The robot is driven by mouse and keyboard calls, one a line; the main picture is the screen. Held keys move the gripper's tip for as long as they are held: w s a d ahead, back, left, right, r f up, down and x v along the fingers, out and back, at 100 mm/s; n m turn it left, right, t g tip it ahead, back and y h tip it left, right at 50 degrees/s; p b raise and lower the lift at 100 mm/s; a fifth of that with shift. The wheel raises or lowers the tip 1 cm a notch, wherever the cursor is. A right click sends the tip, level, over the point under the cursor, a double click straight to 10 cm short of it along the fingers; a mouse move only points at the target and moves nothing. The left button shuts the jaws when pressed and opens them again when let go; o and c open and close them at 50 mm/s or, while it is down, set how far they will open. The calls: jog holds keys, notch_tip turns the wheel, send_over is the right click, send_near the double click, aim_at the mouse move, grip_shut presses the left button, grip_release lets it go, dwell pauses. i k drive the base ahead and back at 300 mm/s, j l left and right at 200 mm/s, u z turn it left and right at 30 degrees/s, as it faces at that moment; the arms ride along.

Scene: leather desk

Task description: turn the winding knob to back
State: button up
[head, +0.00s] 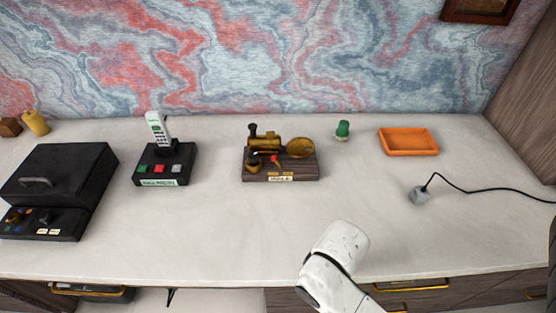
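No label I can read marks the winding knob. Small knobs show in two places. A black box (62,170) at the left has a low front panel with a brass-coloured knob (14,218) and a dark knob (44,219). A brass engine model on a wooden base (250,172) stands mid-desk, with a brass wheel (300,147), a small brass knob (254,162) and a red-tipped lever (275,159). Which way any knob points is too small to tell. My white arm enters at the bottom, right of centre, in front of the engine model; my gripper does not show.
A phone (157,128) stands on a black base (163,166) with coloured buttons. A green object (343,130), an orange tray (408,141) and a grey plug-like piece (419,196) with a black cable lie right. The front middle of the pale desktop (200,235) is clear.

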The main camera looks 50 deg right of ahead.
aim_at(253, 156)
jog(key=k+j+z, duration=0.1)
jog(key=z, duration=0.25)
jog(key=k+j+z, duration=0.1)
jog(key=z, duration=0.25)
jog(key=k+z, duration=0.35)
jog(key=i, duration=0.1)
